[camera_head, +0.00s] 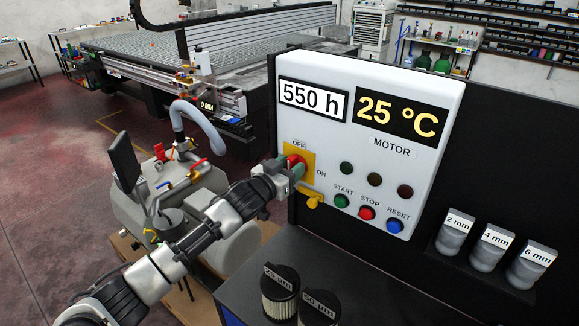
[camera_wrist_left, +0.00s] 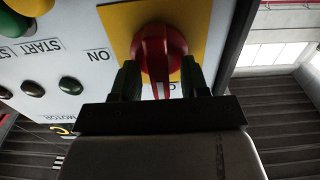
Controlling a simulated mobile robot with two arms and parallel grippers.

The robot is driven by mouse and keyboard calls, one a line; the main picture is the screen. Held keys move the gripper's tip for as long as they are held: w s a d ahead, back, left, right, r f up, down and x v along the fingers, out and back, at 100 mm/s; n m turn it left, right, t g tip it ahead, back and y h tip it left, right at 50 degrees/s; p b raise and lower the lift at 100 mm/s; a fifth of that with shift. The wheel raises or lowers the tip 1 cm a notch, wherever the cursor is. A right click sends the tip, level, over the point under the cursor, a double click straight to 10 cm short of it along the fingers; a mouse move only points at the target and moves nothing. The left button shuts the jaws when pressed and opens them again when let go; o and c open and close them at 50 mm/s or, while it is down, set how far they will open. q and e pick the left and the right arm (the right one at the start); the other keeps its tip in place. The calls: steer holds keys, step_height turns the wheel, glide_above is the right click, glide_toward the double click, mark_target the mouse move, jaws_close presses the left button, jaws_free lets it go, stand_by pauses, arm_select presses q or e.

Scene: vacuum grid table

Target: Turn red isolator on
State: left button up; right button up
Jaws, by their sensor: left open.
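The red isolator (camera_head: 294,160) is a rotary knob on a yellow plate (camera_head: 309,158) on the white motor control panel (camera_head: 425,92). In the left wrist view, the red knob (camera_wrist_left: 160,52) lies between the two dark fingers of my left gripper (camera_wrist_left: 161,76). The fingers are apart, one on each side of the knob's handle. I cannot tell whether they touch it. My right gripper is not in view.
Green START (camera_head: 341,201), red STOP (camera_head: 367,212) and blue RESET (camera_head: 394,225) buttons sit right of the isolator. Filters (camera_head: 280,291) stand on the dark bench below. A grey tank (camera_head: 165,205) with a hose stands to the left. Labelled holders (camera_head: 490,248) are at right.

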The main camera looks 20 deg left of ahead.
arm_select(q)
steer(key=shift+c, duration=0.2)
jaws_close()
steer(key=shift+m, duration=0.3)
steer(key=m, duration=0.2)
steer(key=shift+d+m, duration=0.15)
steer(key=shift+m, duration=0.25)
steer(key=m, duration=0.5)
steer(key=shift+s+d+f+m, duration=0.15)
steer(key=shift+d+m, duration=0.05)
steer(key=shift+m, duration=0.1)
steer(key=shift+d+f+m, duration=0.1)
steer(key=shift+f+m, duration=0.1)
steer(key=shift+m, duration=2)
steer(key=shift+d+f+m, duration=0.1)
steer(key=shift+f+m, duration=0.1)
steer(key=shift+m, duration=2)
